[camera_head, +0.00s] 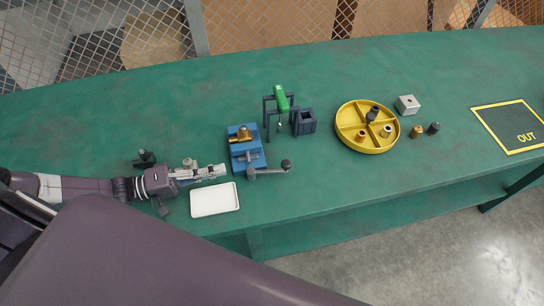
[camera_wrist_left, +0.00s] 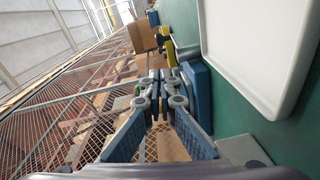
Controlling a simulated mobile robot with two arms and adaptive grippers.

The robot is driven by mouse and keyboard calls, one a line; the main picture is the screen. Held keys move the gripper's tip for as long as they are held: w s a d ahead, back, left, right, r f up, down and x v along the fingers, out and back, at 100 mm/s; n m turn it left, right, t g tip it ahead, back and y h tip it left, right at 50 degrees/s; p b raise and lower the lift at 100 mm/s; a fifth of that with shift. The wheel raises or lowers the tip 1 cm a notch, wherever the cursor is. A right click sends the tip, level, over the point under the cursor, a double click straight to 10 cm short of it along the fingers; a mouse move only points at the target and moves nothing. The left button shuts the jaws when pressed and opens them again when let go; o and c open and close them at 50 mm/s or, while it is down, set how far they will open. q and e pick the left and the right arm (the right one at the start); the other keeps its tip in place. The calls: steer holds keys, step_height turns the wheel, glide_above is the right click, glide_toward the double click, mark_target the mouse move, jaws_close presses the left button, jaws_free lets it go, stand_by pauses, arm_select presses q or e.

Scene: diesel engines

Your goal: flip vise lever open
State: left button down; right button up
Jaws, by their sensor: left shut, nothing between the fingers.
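The blue vise (camera_head: 240,142) stands on the green bench and holds a brass-coloured part (camera_head: 243,134) in its upper area. Its grey lever (camera_head: 268,171) runs from a pivot at the vise's front edge out to the right and ends in a dark knob (camera_head: 286,163). My left gripper (camera_head: 225,170) is shut and empty, just left of the vise's front end, with its fingers pointing right. In the left wrist view the gripper fingers (camera_wrist_left: 164,76) meet at their tips, with a blue part of the vise (camera_wrist_left: 197,85) beside them. The lever cannot be made out there.
A white tray (camera_head: 193,212) lies just in front of my left gripper. A dark stand with a green-topped tool (camera_head: 267,116) and a dark open box (camera_head: 298,123) are behind the vise. A yellow divided tray (camera_head: 352,145) is farther right. Bench right of the lever is clear.

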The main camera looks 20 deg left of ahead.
mark_target(269, 170)
arm_select(q)
steer(key=b+x, duration=0.1)
steer(key=x, duration=1.4)
steer(key=shift+w+d, duration=0.15)
steer(key=shift+d, duration=0.15)
arm_select(e)
steer(key=shift+s+a+f, duration=0.1)
steer(key=shift+s+f, duration=0.35)
steer(key=shift+f, duration=0.1)
